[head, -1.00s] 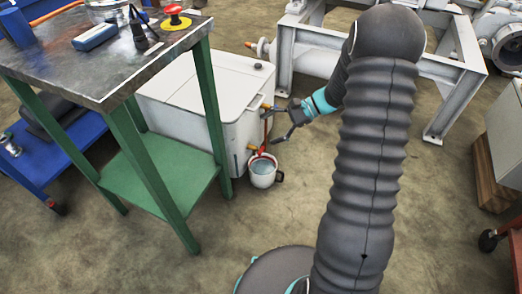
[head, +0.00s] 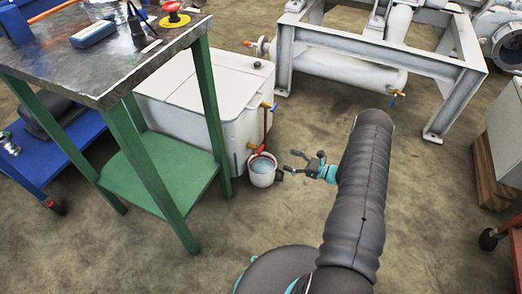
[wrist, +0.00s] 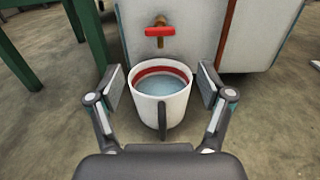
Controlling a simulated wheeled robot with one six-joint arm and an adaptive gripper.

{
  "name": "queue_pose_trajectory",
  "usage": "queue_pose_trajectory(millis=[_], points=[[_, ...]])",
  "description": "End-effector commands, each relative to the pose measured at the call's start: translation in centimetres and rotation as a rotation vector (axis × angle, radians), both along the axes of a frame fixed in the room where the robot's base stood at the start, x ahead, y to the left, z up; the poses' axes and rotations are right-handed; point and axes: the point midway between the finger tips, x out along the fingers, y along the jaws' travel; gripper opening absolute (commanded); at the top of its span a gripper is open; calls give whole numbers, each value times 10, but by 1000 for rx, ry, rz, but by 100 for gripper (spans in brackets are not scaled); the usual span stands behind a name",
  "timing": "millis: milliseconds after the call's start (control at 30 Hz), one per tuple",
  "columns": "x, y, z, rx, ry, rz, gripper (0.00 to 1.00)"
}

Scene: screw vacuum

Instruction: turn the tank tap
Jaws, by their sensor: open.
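The white tank (head: 205,100) stands behind the green-legged table. Its low tap has a red handle (wrist: 160,31) and a brass body, and it also shows in the head view (head: 256,146). A white mug-like pot (wrist: 150,112) with a red inner band and a dark handle stands on the floor in front of the tap, with bluish water in it. It also shows in the head view (head: 262,178). My gripper (wrist: 160,86) is open, low over the floor, its fingers on either side of the pot in the wrist view, with a gap to each. The tap is beyond the pot.
Another tap with a blue handle (head: 270,106) is higher on the tank's corner. The table (head: 150,75) with green legs (head: 212,120) stands left of the tank. A grey metal frame (head: 385,50) is behind.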

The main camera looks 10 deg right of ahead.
Motion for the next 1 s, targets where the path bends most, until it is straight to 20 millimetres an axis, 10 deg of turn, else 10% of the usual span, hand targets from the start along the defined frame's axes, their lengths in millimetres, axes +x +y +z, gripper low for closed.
queue_pose_trajectory(millis=[1000], points=[[79, 110, -1, 1, 0, 0, 79]])
